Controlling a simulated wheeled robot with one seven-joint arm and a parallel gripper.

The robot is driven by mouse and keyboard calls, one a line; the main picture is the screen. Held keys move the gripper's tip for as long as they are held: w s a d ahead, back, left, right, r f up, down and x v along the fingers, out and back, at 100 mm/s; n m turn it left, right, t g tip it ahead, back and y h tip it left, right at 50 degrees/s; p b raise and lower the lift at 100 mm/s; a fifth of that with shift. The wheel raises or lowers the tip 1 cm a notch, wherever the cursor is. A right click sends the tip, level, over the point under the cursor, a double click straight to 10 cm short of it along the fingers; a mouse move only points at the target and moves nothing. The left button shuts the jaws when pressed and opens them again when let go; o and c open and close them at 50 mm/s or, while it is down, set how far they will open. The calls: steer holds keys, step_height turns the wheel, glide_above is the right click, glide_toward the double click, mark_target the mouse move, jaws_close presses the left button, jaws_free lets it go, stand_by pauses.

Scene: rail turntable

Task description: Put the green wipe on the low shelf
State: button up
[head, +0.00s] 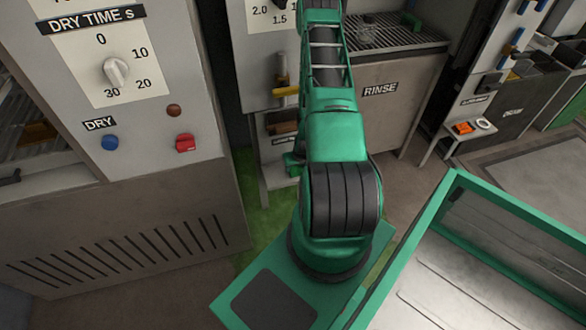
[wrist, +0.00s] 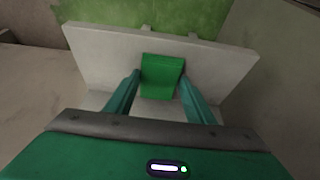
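The green wipe (wrist: 161,77) shows in the wrist view as a small bright green block-like shape between the tips of my gripper (wrist: 160,88). Both teal fingers lean in to its sides and appear to touch it. Behind and below it is a pale grey shelf-like surface (wrist: 95,55); I cannot tell whether the wipe rests on it or is just above. In the head view my green arm reaches away from me and hides my gripper and the wipe. I cannot tell for sure which head-view surface is the low shelf.
A drying machine (head: 115,72) with a dial stands at left. A rinse cabinet (head: 382,105) is beyond my arm. A small side shelf (head: 462,133) at right holds an orange item (head: 463,128) and a white ring (head: 484,123). Green floor (wrist: 195,15) lies beyond the pale surface.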

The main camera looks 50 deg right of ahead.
steer(key=shift+o, duration=1.4)
steer(key=shift+r, duration=0.15)
steer(key=s+a+r+g, duration=0.1)
steer(key=s+a+r, duration=0.15)
steer(key=r, duration=0.85)
steer(key=s+a+r+n, duration=0.1)
steer(key=a+r, duration=0.2)
steer(key=r, duration=0.9)
steer(key=s+a+r+g, duration=0.1)
steer(key=a+r, duration=0.1)
steer(key=r, duration=0.9)
steer(key=s+a+r+m+g+y, duration=0.1)
steer(key=s+a+r+y, duration=0.1)
steer(key=s+a+r, duration=1.2)
step_height(320, 180, up, 4)
steer(key=shift+s+f+g+y, duration=0.3)
steer(key=shift+s+g, duration=0.1)
steer(key=shift+s, duration=0.6)
